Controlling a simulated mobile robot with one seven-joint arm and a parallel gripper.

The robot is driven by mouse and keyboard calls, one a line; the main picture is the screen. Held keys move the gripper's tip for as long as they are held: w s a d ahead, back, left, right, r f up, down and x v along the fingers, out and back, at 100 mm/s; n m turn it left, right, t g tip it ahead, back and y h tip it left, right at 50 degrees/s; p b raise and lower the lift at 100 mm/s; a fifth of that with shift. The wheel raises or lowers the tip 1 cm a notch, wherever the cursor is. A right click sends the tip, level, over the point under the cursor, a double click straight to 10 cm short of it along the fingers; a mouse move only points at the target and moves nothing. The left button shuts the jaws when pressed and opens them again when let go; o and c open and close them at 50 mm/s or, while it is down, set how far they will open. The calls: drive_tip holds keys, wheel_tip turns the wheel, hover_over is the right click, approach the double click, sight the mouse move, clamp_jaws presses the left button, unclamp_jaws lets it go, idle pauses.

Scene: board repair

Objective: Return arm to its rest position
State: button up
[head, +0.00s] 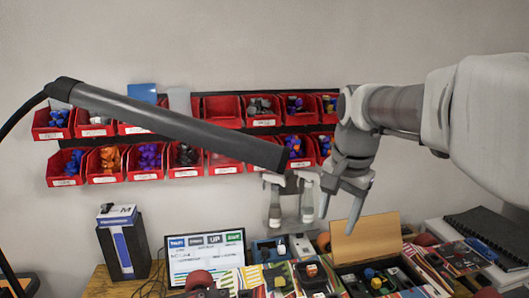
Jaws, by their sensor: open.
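My gripper (338,216) is at the end of my grey-white arm, which reaches in from the right edge of the head view. Its two fingers point down and stand apart, with nothing seen between them. It hangs in the air above the back of the crowded table, in front of the wall bins. An open cardboard box (366,229) is below it and a little to its right.
A dark lamp-like bar (185,122) slants across the view, ending left of my gripper. Red bins (225,112) line the wall. A small screen (205,255) and black box (122,245) stand left; a dark notebook (488,234) lies right. The table is cluttered.

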drive_tip(key=s+f+n+t, duration=0.3)
drive_tip(key=s+n, duration=0.5)
drive_tip(key=s, duration=1.1)
drive_tip(key=shift+f+n+p, duration=0.3)
drive_tip(key=shift+f+p, duration=0.05)
drive_tip(key=shift+f, duration=0.3)
